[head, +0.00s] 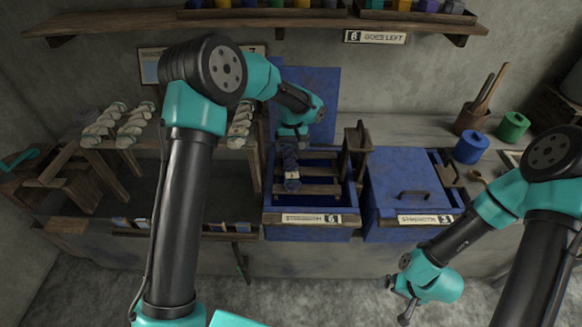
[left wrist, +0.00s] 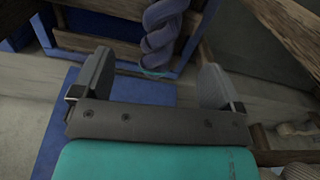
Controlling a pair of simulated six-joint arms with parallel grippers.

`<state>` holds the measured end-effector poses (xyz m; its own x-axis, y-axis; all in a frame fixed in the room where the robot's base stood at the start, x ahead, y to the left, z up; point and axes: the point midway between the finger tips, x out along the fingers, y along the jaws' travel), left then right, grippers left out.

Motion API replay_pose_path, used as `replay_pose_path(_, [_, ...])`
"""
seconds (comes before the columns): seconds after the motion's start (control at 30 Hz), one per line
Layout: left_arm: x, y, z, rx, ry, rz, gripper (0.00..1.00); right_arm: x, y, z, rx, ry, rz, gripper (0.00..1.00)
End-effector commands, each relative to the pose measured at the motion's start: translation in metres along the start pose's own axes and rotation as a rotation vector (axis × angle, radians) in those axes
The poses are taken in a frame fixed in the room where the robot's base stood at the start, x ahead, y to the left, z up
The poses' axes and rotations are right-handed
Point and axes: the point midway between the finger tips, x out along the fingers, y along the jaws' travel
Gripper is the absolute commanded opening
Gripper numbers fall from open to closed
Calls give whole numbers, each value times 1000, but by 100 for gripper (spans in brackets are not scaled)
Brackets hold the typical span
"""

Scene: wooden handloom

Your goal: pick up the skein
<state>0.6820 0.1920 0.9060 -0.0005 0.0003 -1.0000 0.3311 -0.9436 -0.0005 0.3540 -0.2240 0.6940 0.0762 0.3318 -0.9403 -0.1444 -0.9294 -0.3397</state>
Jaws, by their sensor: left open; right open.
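The skein (head: 291,168) is a twisted blue-violet hank in the open blue box, below my left gripper (head: 291,134) in the head view. In the left wrist view the skein (left wrist: 162,32) runs down from the top edge, and its lower end lies between the lines of the two fingers, just beyond them. My left gripper (left wrist: 153,78) is open, its fingers apart on either side with nothing held. My right gripper (head: 402,304) is low at the front, away from the skein, open and empty.
The open blue box (head: 306,233) has a raised lid and wooden bars inside. A closed blue box (head: 405,182) stands to its right. Pale skeins (head: 103,124) lie on a wooden rack at left. Blue (head: 471,147) and green (head: 513,126) pots stand at right. A shelf (head: 130,22) runs above.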

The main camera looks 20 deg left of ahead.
Motion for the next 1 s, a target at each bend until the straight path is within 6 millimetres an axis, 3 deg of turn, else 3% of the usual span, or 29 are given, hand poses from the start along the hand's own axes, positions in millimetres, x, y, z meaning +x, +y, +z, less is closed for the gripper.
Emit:
replay_pose_path(0.3, [51,0,0,0,-1,-1,92,0,0,0,0,0,0,100])
replay_pose_path(0.77, [59,0,0,-1,0,1,92,0,0,0,0,0,0,100])
replay_pose_path(1.0, [83,-4,-1,0,-2,-1,92,0,0,0,0,0,0,100])
